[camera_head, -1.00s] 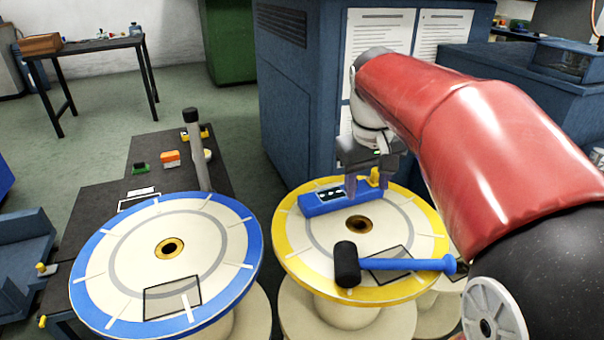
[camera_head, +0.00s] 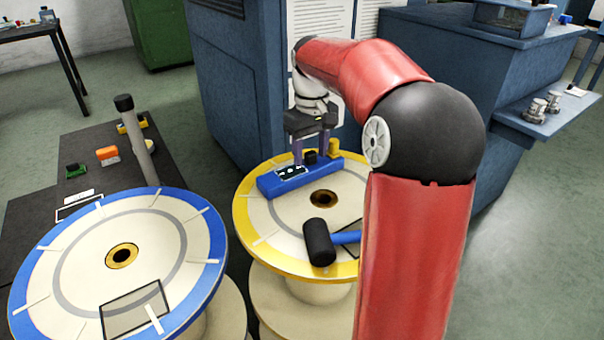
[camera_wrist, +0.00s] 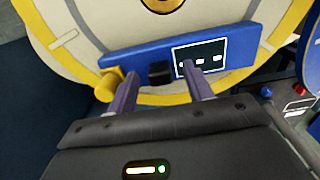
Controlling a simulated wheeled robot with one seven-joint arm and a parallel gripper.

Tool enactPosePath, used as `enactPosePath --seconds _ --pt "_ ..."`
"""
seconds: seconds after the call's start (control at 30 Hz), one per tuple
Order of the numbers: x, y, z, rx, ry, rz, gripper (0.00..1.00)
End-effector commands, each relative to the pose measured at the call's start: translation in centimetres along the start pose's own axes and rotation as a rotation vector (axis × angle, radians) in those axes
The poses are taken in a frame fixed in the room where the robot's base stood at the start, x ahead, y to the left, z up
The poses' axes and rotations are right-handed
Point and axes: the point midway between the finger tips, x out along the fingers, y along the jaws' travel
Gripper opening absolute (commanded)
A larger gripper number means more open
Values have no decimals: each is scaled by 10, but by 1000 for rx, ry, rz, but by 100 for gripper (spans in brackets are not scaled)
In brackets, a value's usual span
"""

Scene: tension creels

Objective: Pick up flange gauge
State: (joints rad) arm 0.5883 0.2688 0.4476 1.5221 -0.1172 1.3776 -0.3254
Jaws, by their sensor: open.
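The flange gauge (camera_head: 272,184) appears to be the long blue bar with a black marked panel, a black block and a yellow knob. It lies on the yellow-rimmed spool flange (camera_head: 262,226), near its far edge. My gripper (camera_head: 311,157) is open over the bar's right half in the head view, fingers pointing down. In the wrist view the bar (camera_wrist: 222,70) runs across the picture. The black block (camera_wrist: 159,72) shows between the two fingertips (camera_wrist: 158,70), with a gap on each side. I cannot tell whether the fingers touch the bar.
A mallet with a black head (camera_head: 318,242) and blue handle lies on the same flange, partly behind my arm. A blue-rimmed spool (camera_head: 130,215) stands left. A dark bench (camera_head: 60,160) holds small items. A blue cabinet (camera_head: 235,80) stands close behind my gripper.

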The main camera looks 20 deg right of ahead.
Motion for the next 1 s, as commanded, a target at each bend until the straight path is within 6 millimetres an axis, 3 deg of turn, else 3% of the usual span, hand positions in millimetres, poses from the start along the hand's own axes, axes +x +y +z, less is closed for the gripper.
enactPosePath --seconds 0.3,0.7,1.0 --pt "7 0 0 1 0 0 51" --pt "7 0 0 1 0 0 0" --pt "6 0 0 1 2 1 0"
